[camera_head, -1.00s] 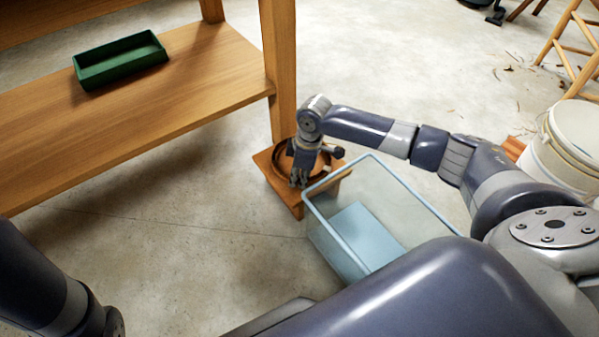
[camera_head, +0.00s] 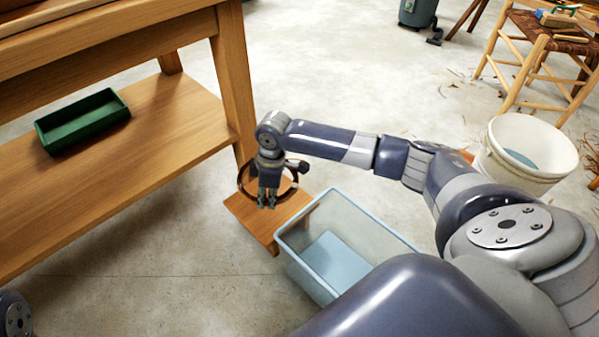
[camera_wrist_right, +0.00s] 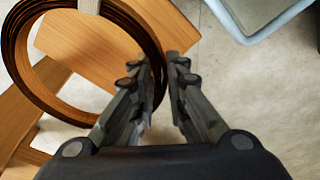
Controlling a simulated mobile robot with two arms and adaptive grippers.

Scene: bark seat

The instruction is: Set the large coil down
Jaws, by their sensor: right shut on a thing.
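The large coil is a dark brown ring of bark strip (camera_head: 296,181). My right gripper (camera_head: 267,203) is shut on its rim and holds it over a low wooden stand (camera_head: 275,228). In the right wrist view the coil (camera_wrist_right: 140,25) fills the upper left, with a pale tie around it at the top. The right gripper's fingers (camera_wrist_right: 165,85) meet its right side there. The coil looks raised off the stand, but the exact gap is hard to judge. My left gripper is out of view.
A clear bin with a pale blue rim (camera_head: 283,247) stands right of the stand. A wooden bench with a lower shelf (camera_head: 160,130) bearing a green tray (camera_head: 84,122) is at left. A white bucket (camera_head: 520,165) and a chair (camera_head: 530,60) stand at right. Floor between is open.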

